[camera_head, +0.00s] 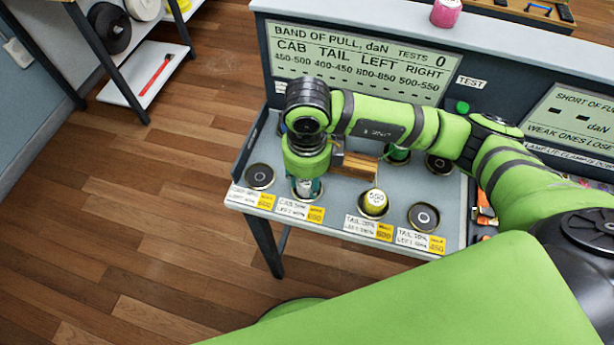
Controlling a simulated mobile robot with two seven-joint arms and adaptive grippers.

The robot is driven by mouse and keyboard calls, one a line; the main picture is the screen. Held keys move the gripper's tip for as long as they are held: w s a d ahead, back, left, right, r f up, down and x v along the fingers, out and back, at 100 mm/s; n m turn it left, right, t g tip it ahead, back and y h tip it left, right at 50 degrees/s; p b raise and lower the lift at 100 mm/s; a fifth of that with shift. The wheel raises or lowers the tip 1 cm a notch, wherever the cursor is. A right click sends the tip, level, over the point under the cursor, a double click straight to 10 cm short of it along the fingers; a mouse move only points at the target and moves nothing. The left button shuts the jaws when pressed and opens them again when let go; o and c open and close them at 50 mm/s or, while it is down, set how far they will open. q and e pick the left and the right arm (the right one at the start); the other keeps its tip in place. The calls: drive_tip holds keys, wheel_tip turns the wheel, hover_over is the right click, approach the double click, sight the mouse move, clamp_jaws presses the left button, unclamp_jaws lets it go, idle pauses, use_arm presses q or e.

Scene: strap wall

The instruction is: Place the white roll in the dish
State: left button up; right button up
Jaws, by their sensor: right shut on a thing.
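My right arm comes in from the right, and its wrist hangs over the front left of the grey bench. The right gripper (306,182) points down and is largely hidden behind my green wrist. It is shut on a small whitish thing, seemingly the white roll, of which only a little shows low down. A round dish (305,195) lies directly below it; whether the roll touches its bottom is hard to tell. Other round dark dishes lie to the left (260,177) and at the right (424,217). My left gripper is not in view.
A labelled panel (360,62) rises behind the bench. A pink roll (446,13) stands on its ledge.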

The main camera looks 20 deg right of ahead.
drive_tip(key=o, duration=1.2)
drive_tip(key=shift+c, duration=0.2)
drive_tip(key=shift+r+p, duration=0.3)
drive_tip(key=shift+p, duration=0.15)
drive_tip(key=shift+w+r+b, duration=0.1)
drive_tip(key=shift+r+b, duration=0.25)
wheel_tip(320, 180, up, 11)
drive_tip(key=b, duration=0.1)
drive_tip(key=shift+b, duration=0.3)
